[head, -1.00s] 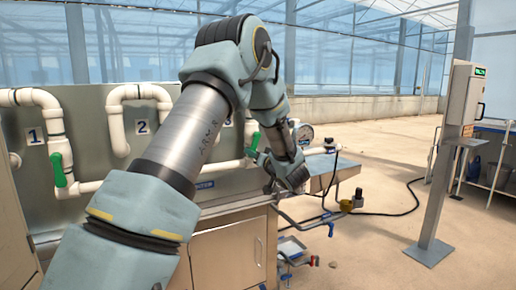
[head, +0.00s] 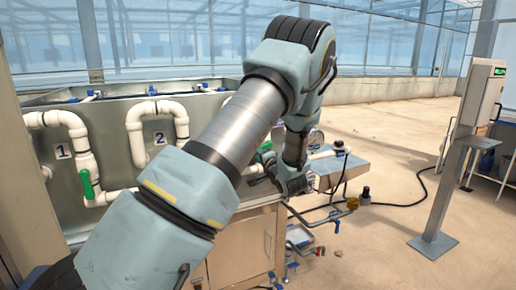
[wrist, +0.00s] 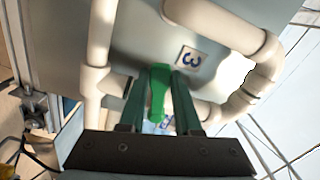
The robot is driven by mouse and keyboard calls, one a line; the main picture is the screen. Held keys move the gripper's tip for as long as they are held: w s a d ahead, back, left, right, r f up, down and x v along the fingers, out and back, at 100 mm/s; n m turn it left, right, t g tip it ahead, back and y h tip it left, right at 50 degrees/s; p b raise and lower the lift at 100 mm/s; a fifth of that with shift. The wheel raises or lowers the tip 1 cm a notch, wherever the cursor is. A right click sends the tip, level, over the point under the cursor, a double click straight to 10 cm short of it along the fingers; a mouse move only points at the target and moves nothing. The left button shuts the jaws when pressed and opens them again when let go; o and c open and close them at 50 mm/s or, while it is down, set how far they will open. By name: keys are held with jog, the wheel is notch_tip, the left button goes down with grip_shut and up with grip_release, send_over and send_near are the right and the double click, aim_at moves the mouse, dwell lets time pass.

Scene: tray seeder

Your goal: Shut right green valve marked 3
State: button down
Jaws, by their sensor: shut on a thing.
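The green valve handle (wrist: 158,88) stands between the two dark green fingers of my gripper (wrist: 159,98) in the wrist view, and the jaws are shut on it. The plate marked 3 (wrist: 188,57) is just beside the handle and appears turned over in that view. In the head view a small part of this green handle (head: 265,147) shows beside my gripper (head: 258,166), mostly behind my arm. The valve body and how far the handle is turned are hidden or unclear.
White pipes (wrist: 95,50) run close to my gripper. Another green valve (head: 87,186) is at the left under the 1 plate (head: 62,152). A pressure gauge (head: 315,138) sits behind my wrist.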

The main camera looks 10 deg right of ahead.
jog(key=shift+a+r+m+p, duration=0.1)
jog(key=shift+r+m+p, duration=0.8)
jog(key=shift+m+p, duration=0.5)
jog(key=c, duration=0.6)
grip_release()
jog(key=b+v, duration=0.3)
jog(key=v, duration=0.8)
